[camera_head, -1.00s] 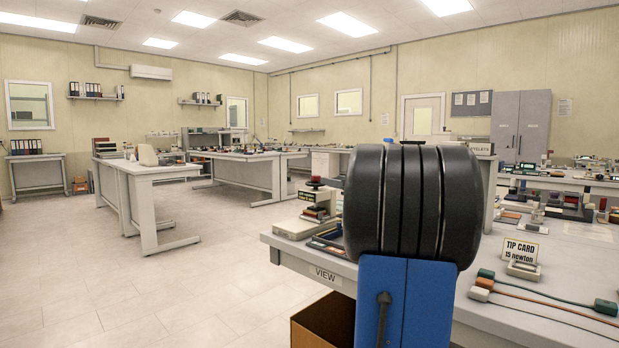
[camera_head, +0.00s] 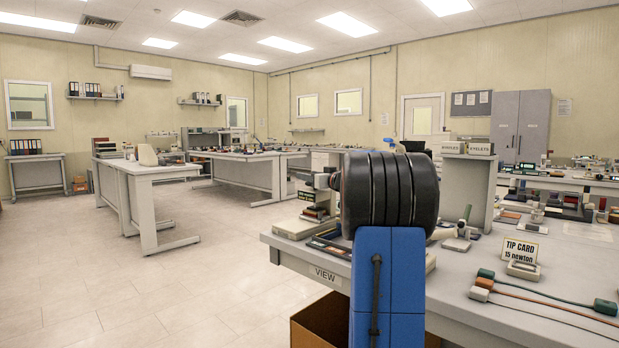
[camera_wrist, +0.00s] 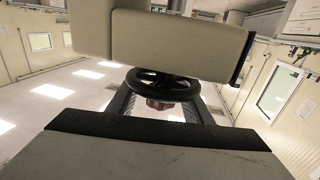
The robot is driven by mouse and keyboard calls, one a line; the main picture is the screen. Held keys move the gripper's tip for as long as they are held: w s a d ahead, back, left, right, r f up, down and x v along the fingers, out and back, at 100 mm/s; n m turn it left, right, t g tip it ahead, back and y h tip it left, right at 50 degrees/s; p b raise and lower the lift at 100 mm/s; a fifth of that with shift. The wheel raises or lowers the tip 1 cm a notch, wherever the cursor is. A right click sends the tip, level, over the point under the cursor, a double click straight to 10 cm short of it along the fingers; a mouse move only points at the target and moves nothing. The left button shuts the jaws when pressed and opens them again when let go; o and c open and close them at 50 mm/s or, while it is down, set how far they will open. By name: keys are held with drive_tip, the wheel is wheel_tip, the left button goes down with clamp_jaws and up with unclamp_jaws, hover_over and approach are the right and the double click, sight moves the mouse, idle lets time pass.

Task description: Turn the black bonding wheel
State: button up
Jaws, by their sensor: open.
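The black wheel (camera_wrist: 162,84), a spoked handwheel with a round rim, shows in the middle of the wrist view. It sits against the lower edge of a pale grey block (camera_wrist: 165,42). My gripper (camera_wrist: 162,97) is open, with one dark finger on each side of the wheel. The fingertips reach close to the rim; I cannot tell whether they touch it. A small reddish part (camera_wrist: 160,104) shows below the wheel between the fingers. In the head view my arm covers the middle of the bench, and I cannot make out the gripper or the wheel there.
The bench (camera_head: 490,300) carries a tip card (camera_head: 521,250), cables with coloured ends (camera_head: 486,280) and a small stand (camera_head: 458,238). A cardboard box (camera_head: 322,322) stands below the bench's front edge. The floor to the left is open.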

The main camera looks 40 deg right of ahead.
drive_tip(key=shift+w, duration=0.15)
drive_tip(key=shift+c, duration=0.4)
drive_tip(key=c, duration=1)
